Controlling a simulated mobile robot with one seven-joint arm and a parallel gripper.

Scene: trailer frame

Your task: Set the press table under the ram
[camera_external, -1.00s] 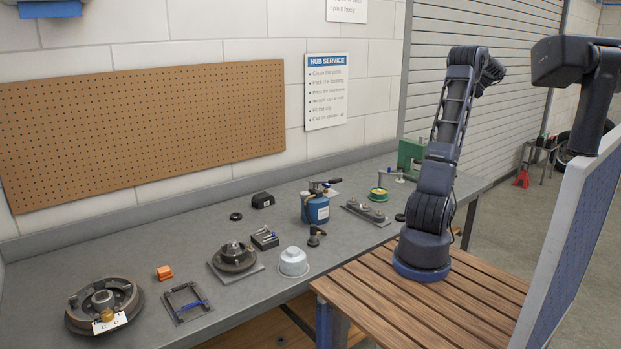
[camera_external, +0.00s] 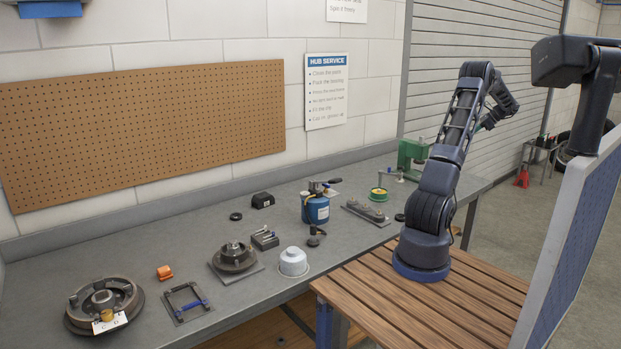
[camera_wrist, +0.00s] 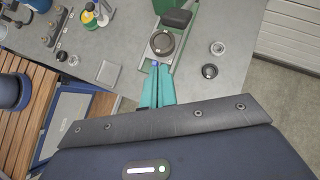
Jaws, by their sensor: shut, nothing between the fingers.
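The green press (camera_external: 413,153) stands at the far right end of the bench, partly behind my arm in the external view. In the wrist view its green base (camera_wrist: 178,62) lies ahead of my fingers, with a dark head or ram part (camera_wrist: 177,18) above. A round dark disc with a pale rim, seemingly the press table (camera_wrist: 162,43), sits on the base beside that part; exact alignment is unclear. My gripper (camera_wrist: 156,70) has its teal fingers together, tips by a small blue-purple knob (camera_wrist: 155,63) at the near edge of the base. Whether they touch is unclear.
A small glass or metal cup (camera_wrist: 217,48) and a dark round part (camera_wrist: 209,71) lie right of the press. A pale square plate (camera_wrist: 108,72) lies to the left. The blue canister (camera_external: 315,209) and several hub parts stand along the bench. The bench edge is close to my fingers.

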